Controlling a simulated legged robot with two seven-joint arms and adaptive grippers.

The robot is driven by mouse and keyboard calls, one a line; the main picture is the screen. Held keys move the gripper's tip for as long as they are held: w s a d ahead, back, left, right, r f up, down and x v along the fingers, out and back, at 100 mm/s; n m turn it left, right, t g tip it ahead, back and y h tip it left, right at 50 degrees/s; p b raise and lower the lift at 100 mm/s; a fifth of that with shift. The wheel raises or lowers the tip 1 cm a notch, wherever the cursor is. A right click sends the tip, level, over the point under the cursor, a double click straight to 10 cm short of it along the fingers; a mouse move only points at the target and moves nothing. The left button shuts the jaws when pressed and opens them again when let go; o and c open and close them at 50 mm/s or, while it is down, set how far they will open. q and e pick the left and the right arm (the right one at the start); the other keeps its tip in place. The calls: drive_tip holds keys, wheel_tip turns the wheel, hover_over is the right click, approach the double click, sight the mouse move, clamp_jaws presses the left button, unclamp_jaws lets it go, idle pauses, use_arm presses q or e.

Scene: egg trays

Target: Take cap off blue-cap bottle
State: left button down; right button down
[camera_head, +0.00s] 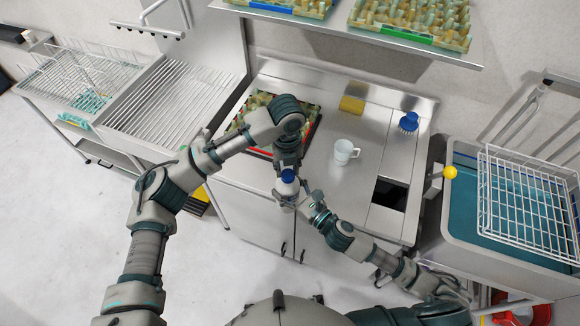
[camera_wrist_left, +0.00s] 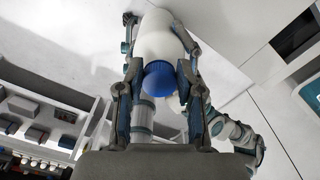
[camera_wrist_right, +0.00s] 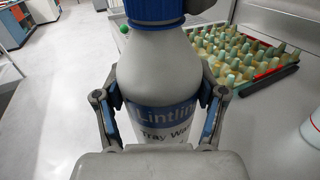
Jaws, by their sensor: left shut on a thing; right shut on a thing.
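The white bottle (camera_head: 287,189) with a blue cap (camera_head: 288,175) is held upright or nearly so between my grippers, in front of the counter. My left gripper (camera_head: 288,168) reaches down from above and is shut on the cap. In the left wrist view its fingers (camera_wrist_left: 160,95) lie on both sides of the blue cap (camera_wrist_left: 160,79), with the white body (camera_wrist_left: 160,40) beyond. My right gripper (camera_wrist_right: 160,115) is shut on the bottle body (camera_wrist_right: 158,70), around its blue-and-white label. The cap (camera_wrist_right: 152,9) is at the top edge there, partly cut off. I cannot tell whether cap and bottle are apart.
The counter bears an egg tray (camera_head: 316,124), a white mug (camera_head: 344,152), a yellow sponge (camera_head: 352,104) and a blue brush (camera_head: 409,121). A sink with a wire basket (camera_head: 528,195) is at right; racks (camera_head: 165,100) are at left. A shelf (camera_head: 330,32) with trays hangs above.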

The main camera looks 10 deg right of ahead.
use_arm(q)
drive_tip(key=n, duration=0.5)
drive_tip(key=shift+s+n, duration=0.1)
drive_tip(key=shift+n, duration=0.2)
drive_tip(key=n, duration=0.5)
drive_tip(key=shift+a, duration=0.25)
drive_tip(key=n, duration=0.5)
drive_tip(key=shift+s+a+r+n, duration=0.1)
drive_tip(key=shift+s+a+n, duration=0.05)
drive_tip(key=shift+a+n, duration=0.15)
drive_tip(key=n, duration=0.4)
drive_tip(key=shift+s+n, duration=0.2)
drive_tip(key=shift+n, duration=0.2)
drive_tip(key=n, duration=0.2)
drive_tip(key=shift+n, duration=0.4)
drive_tip(key=n, duration=0.4)
drive_tip(key=shift+s+n, duration=0.25)
drive_tip(key=shift+n, duration=0.15)
drive_tip(key=n, duration=0.5)
drive_tip(key=shift+s+d, duration=0.15)
drive_tip(key=shift+d, duration=0.05)
drive_tip(key=n, duration=0.5)
drive_tip(key=shift+d, duration=0.2)
drive_tip(key=n, duration=0.5)
drive_tip(key=shift+d, duration=0.2)
